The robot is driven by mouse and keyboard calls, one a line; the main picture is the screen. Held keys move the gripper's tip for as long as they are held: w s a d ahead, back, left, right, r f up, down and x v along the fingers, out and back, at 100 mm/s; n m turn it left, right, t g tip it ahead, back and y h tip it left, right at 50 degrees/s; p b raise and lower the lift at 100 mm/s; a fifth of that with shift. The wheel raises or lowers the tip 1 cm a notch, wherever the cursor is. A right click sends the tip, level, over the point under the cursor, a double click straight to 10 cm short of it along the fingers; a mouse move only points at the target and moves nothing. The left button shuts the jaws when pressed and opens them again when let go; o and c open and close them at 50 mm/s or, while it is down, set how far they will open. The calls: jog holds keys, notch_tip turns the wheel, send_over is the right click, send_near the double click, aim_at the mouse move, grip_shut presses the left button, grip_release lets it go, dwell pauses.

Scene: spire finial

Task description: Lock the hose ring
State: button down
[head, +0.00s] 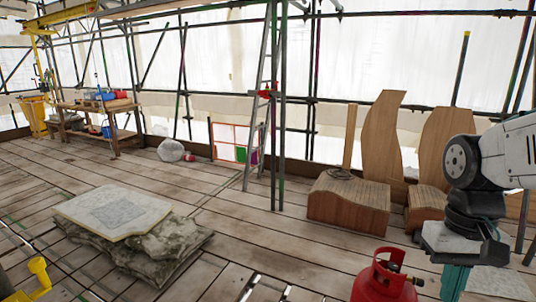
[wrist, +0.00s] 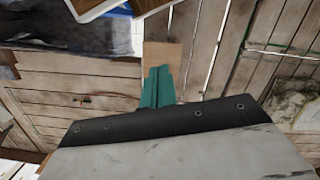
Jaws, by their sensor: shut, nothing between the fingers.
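I cannot pick out the hose ring for certain in either view. A red gas cylinder (head: 384,287) stands at the bottom of the head view, with a dark valve fitting (head: 397,266) on top pointing right. The cylinder's lower part is cut off by the frame edge. My gripper shows teal at the lower right of the head view (head: 455,283), beside the cylinder and to its right. In the wrist view its teal fingers (wrist: 157,86) are together and empty, pointing over the plank floor. I do not see the cylinder in the wrist view.
A stone slab (head: 112,211) lies on rough stone at the left. A curved wooden block (head: 347,205) stands behind the cylinder, near a ladder (head: 255,115). A workbench (head: 100,109) is at the far left. The middle plank floor is mostly clear.

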jog(key=s+a+r+n+t, duration=0.1)
jog(key=s+a+r+t, duration=0.2)
jog(key=s, duration=0.3)
jog(key=shift+a+r+n, duration=0.15)
jog(key=shift+a+n, duration=0.2)
jog(key=shift+n, duration=0.05)
